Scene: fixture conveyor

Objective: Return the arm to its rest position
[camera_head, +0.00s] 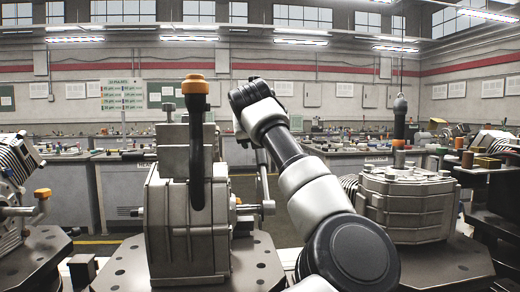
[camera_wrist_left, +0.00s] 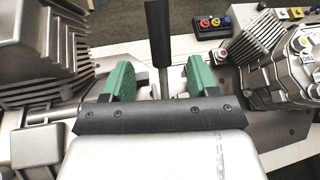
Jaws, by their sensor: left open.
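My left gripper (camera_wrist_left: 159,82) shows in the left wrist view with its two green fingers wide apart and nothing held between them. A black bar (camera_wrist_left: 158,32) stands beyond the gap between the fingers; I cannot tell its distance. In the head view one white and black arm of mine (camera_head: 318,195) rises from the bottom middle and bends at the top. Its fingers cannot be made out there. My right gripper is in neither view.
A grey housing (camera_head: 165,215) with an orange-capped black handle (camera_head: 197,150) stands left of the arm. A round ribbed housing (camera_head: 408,205) stands right of it. Another machine (camera_head: 15,170) is at far left. A button box (camera_wrist_left: 212,25) shows beyond my fingers.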

